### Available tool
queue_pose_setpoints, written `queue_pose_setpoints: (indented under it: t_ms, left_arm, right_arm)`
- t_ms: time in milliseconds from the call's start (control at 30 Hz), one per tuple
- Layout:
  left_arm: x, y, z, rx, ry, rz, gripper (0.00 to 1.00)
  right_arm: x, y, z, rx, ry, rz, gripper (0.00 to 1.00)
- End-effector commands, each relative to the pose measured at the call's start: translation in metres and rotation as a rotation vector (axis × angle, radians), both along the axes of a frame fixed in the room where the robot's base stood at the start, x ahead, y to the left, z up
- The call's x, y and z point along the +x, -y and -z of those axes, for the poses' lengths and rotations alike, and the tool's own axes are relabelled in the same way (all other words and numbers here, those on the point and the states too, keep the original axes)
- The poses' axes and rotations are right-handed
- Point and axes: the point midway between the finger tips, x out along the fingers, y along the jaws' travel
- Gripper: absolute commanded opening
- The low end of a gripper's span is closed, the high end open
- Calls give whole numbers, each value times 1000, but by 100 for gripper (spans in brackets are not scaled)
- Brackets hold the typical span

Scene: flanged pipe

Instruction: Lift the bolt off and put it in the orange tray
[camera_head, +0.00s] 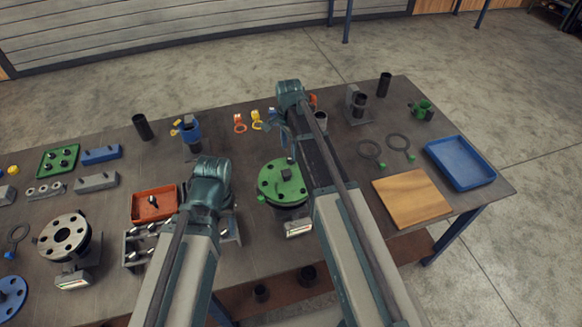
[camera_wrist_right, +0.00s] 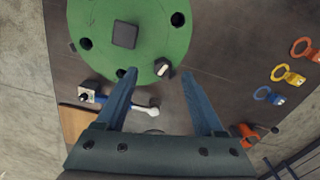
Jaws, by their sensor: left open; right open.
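The green flange (camera_head: 283,183) lies on the table in front of my right arm. In the right wrist view the green flange (camera_wrist_right: 135,15) has dark holes and a dark square block in its middle. A bolt (camera_wrist_right: 163,68) with a dark head and pale side stands at its rim. My right gripper (camera_wrist_right: 158,74) is open, its blue fingers on either side of the bolt, apart from it in the picture. The orange tray (camera_head: 143,212) is left of the flange, with a dark bolt-like piece (camera_head: 153,201) in it. My left gripper is hidden behind its arm.
A rack with several bolts (camera_head: 133,245) stands below the tray. A grey flange (camera_head: 65,234) is at left. A wooden board (camera_head: 412,198) and blue tray (camera_head: 460,163) are at right. Coloured ring tags (camera_head: 240,124) lie behind the green flange.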

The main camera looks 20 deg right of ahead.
Motion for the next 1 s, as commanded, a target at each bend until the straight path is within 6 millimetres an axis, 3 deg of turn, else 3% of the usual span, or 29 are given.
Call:
queue_pose_setpoints:
  t_ms: [267, 600, 900, 933, 1000]
  left_arm:
    - [0, 0, 10, 0, 0, 2, 50]
    - [0, 0, 50, 1, 0, 7, 50]
    - [0, 0, 51, 1, 0, 6, 50]
    - [0, 0, 51, 1, 0, 6, 50]
    - [0, 0, 51, 1, 0, 6, 50]
  right_arm:
    - [2, 0, 10, 0, 0, 0, 70]
    - [6, 1, 50, 0, 0, 0, 70]
    - [6, 1, 51, 0, 0, 0, 70]
    - [6, 1, 51, 0, 0, 0, 68]
    - [6, 1, 51, 0, 0, 0, 56]
